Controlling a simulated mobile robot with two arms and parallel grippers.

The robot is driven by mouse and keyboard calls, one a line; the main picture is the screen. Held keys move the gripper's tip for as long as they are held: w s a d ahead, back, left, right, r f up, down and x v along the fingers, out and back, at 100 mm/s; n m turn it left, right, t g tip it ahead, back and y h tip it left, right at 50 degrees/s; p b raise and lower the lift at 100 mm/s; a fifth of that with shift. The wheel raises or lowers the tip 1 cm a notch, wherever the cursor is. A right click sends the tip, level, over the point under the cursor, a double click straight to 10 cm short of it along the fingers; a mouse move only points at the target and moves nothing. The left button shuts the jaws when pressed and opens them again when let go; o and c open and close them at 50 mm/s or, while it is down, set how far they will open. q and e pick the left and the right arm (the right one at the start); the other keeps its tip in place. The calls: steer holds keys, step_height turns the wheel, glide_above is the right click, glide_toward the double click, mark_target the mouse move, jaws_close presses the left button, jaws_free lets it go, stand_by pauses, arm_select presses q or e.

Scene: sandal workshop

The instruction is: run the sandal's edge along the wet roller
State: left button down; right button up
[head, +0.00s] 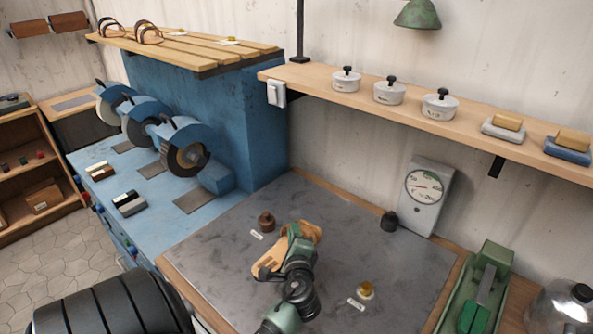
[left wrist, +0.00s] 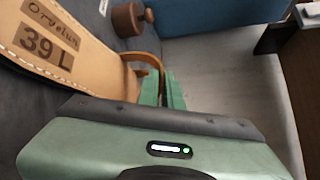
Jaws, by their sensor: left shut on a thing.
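The tan sandal (head: 270,262) is over the grey bench mat (head: 215,262) in the head view. In the left wrist view its insole (left wrist: 75,62), stamped "39 L", fills the upper left, with a brown strap beside it. My left gripper (head: 293,232) is shut on the sandal; its green fingers (left wrist: 173,92) are at the strap. Contact between sandal and mat cannot be told. A small brown pot-like piece (head: 266,222) with a knob stands just beyond the sandal; it also shows in the left wrist view (left wrist: 128,19). I cannot tell which thing is the wet roller. My right gripper is not in view.
A blue machine (head: 215,120) with several wheels stands left of the mat. A shelf (head: 320,85) overhangs the back. The mat's right middle is mostly clear.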

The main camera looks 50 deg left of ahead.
arm_select(q)
steer(key=shift+s, duration=0.35)
stand_by(0.3)
steer(key=shift+s+r, duration=0.1)
steer(key=shift+s, duration=0.6)
steer(key=shift+d, duration=0.1)
stand_by(1.1)
steer(key=shift+s, duration=0.25)
steer(key=shift+s+p, duration=0.35)
steer(key=shift+s, duration=0.15)
steer(key=shift+s, duration=0.3)
stand_by(0.3)
steer(key=shift+s+d, duration=0.1)
steer(key=shift+s, duration=0.65)
steer(key=shift+w+d, duration=0.1)
steer(key=shift+d, duration=0.05)
